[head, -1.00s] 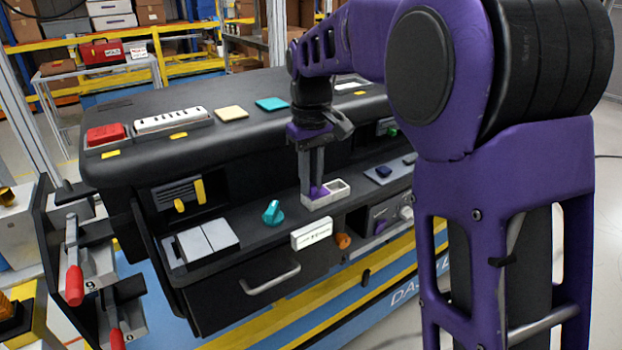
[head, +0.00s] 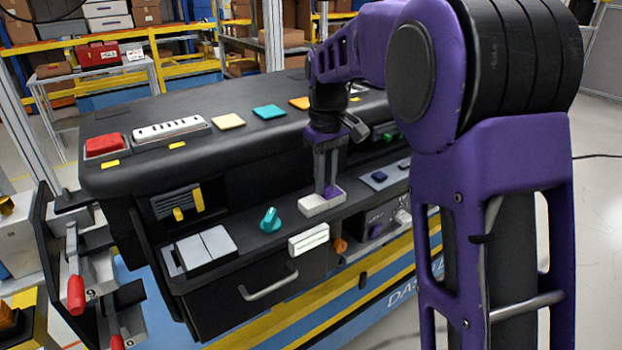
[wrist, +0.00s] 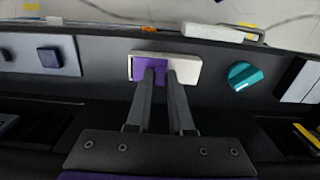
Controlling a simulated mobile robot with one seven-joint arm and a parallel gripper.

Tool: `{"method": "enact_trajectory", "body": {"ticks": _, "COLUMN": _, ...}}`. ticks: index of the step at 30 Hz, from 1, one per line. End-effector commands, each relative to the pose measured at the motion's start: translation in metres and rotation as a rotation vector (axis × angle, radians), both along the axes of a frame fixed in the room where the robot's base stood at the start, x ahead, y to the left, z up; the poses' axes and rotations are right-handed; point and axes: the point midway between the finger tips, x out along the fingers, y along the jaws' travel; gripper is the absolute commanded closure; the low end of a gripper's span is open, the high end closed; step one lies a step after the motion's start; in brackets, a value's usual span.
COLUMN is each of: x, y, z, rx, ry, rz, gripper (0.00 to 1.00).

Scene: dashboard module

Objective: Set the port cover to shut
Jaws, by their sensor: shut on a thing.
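The port cover looks like a purple sliding piece (head: 331,191) in a white rectangular frame (head: 312,208) on the console's ledge. In the wrist view the purple piece (wrist: 143,68) fills the left part of the frame, and the right part (wrist: 190,66) is white. My gripper (head: 327,190) reaches down to the frame from above, its two fingers close together. In the wrist view my gripper (wrist: 167,70) has one finger over the purple part and the other beside it. The fingers hide the exact grip.
A teal knob (head: 270,220) stands on the ledge left of the frame. A white labelled block (head: 309,240) and an orange knob (head: 340,246) are on the front below. A panel with a dark blue button (head: 380,177) lies to the right. The console top overhangs behind.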

Motion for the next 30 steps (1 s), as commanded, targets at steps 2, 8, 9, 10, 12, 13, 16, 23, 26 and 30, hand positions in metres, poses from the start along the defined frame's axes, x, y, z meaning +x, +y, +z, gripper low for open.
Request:
{"method": "enact_trajectory", "body": {"ticks": 2, "x": 0.004, "y": -0.005, "z": 0.002, "rx": 0.002, "ry": -0.002, "rz": -0.001, "gripper": 1.0}}
{"method": "enact_trajectory", "body": {"ticks": 8, "x": 0.004, "y": -0.005, "z": 0.001, "rx": 0.002, "ry": -0.005, "rz": 0.001, "gripper": 1.0}}
{"method": "enact_trajectory", "body": {"ticks": 9, "x": 0.004, "y": -0.005, "z": 0.001, "rx": 0.002, "ry": -0.005, "rz": 0.001, "gripper": 1.0}}
{"method": "enact_trajectory", "body": {"ticks": 10, "x": 0.004, "y": -0.005, "z": 0.001, "rx": 0.002, "ry": -0.005, "rz": 0.001, "gripper": 0.75}}
{"method": "enact_trajectory", "body": {"ticks": 12, "x": 0.004, "y": -0.005, "z": 0.001, "rx": 0.001, "ry": -0.004, "rz": 0.001, "gripper": 0.62}}
{"method": "enact_trajectory", "body": {"ticks": 13, "x": 0.004, "y": -0.005, "z": 0.001, "rx": 0.001, "ry": -0.004, "rz": 0.001, "gripper": 0.57}}
{"method": "enact_trajectory", "body": {"ticks": 16, "x": 0.004, "y": -0.005, "z": 0.001, "rx": 0.002, "ry": -0.002, "rz": 0.001, "gripper": 0.5}}
{"method": "enact_trajectory", "body": {"ticks": 23, "x": 0.004, "y": -0.005, "z": 0.001, "rx": 0.001, "ry": -0.002, "rz": 0.0, "gripper": 0.5}}
{"method": "enact_trajectory", "body": {"ticks": 26, "x": 0.004, "y": -0.005, "z": 0.007, "rx": 0.001, "ry": -0.004, "rz": 0.0, "gripper": 0.5}}
{"method": "enact_trajectory", "body": {"ticks": 30, "x": 0.004, "y": -0.005, "z": 0.03, "rx": 0.002, "ry": -0.005, "rz": 0.0, "gripper": 0.5}}
